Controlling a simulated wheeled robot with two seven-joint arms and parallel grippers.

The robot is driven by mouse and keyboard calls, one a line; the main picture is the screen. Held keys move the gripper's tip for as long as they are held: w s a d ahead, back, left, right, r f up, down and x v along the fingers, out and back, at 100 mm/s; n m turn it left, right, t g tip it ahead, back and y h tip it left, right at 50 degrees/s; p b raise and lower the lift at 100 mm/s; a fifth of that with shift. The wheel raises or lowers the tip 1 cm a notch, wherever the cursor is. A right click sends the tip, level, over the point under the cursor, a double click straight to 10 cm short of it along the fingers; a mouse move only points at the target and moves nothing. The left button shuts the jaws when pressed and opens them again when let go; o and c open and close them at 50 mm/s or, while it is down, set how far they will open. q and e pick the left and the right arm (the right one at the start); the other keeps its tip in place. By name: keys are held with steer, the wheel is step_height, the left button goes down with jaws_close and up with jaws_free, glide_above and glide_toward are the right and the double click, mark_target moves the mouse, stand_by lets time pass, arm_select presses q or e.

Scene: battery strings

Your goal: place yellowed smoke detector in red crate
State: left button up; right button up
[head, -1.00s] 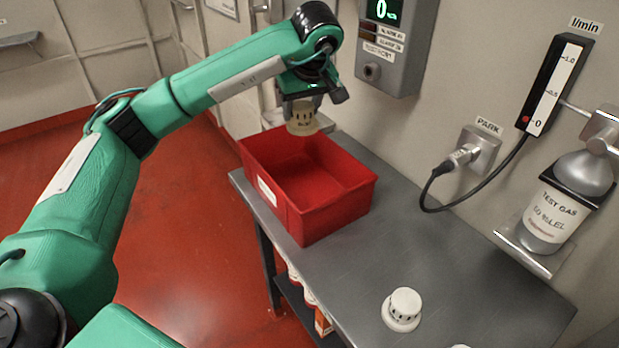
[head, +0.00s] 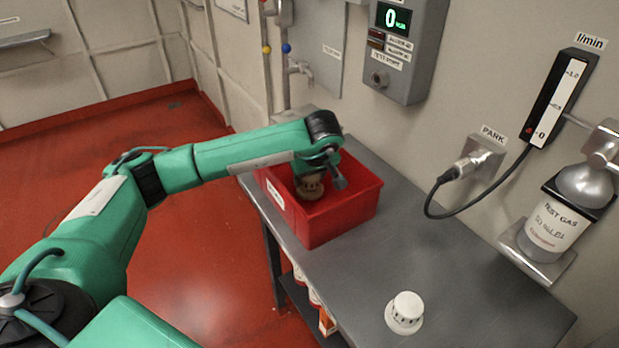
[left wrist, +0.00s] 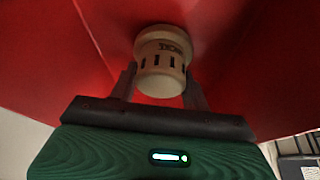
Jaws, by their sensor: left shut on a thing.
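The yellowed smoke detector (head: 311,188) is tan, with dark slots around its side. It is down inside the red crate (head: 340,215), which stands on the grey bench. My left gripper (head: 316,172) reaches into the crate from above and is shut on the detector. In the left wrist view the detector (left wrist: 162,62) sits between the two fingers (left wrist: 160,88), with red crate walls (left wrist: 60,50) around it. I cannot tell whether its base touches the crate floor. My right gripper is not in view.
A whiter smoke detector (head: 404,313) stands on the grey bench (head: 450,270) near its front. A gas bottle (head: 555,222) and a cable with a plug (head: 462,168) are on the wall at right. The bench between crate and white detector is clear.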

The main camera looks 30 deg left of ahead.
arm_select(q)
steer(key=shift+f, duration=0.7)
steer(key=o, duration=1)
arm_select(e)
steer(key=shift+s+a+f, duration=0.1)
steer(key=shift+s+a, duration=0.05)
arm_select(q)
steer(key=shift+r, duration=0.1)
